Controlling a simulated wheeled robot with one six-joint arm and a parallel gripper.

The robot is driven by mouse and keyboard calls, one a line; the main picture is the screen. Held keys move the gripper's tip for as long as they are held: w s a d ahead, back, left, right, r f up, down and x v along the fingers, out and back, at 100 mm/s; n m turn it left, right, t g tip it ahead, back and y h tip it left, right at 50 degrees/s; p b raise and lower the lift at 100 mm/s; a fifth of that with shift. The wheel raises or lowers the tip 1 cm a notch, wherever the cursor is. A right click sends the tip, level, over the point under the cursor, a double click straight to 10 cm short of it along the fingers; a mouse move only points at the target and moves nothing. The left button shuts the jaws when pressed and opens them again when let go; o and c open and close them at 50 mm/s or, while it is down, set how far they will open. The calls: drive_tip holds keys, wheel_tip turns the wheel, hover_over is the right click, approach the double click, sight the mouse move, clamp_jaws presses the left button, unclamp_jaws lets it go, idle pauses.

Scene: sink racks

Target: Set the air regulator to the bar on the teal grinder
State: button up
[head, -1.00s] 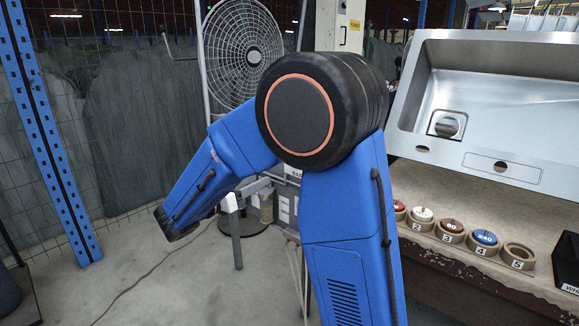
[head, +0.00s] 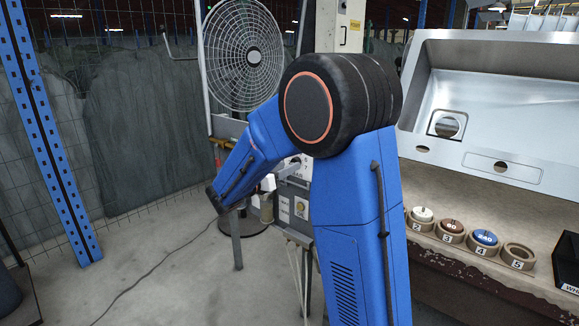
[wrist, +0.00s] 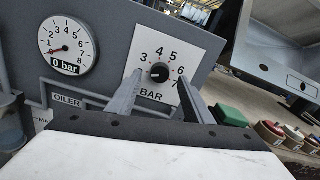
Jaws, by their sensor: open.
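In the wrist view the air regulator's black knob (wrist: 159,73) sits on a white dial plate (wrist: 150,48) marked 3 to 7 and BAR. Which number its pointer marks is too small to tell. My gripper (wrist: 160,80) is open, its two fingers pointing at the plate, one on each side below the knob. Nothing is held between them, and whether they touch the plate cannot be told. A round gauge (wrist: 68,44) left of the dial reads 0 bar. I cannot make out a teal grinder in either view.
A green block (wrist: 231,116) lies right of the panel. Numbered holders with coloured discs (head: 485,238) line the bench front below a steel sink (head: 490,110). A caged fan (head: 243,55) stands behind my arm. A cable (head: 150,265) crosses open floor at left.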

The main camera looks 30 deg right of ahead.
drive_tip(key=shift+x, duration=1.15)
drive_tip(key=c, duration=1.1)
drive_tip(key=shift+o, duration=0.2)
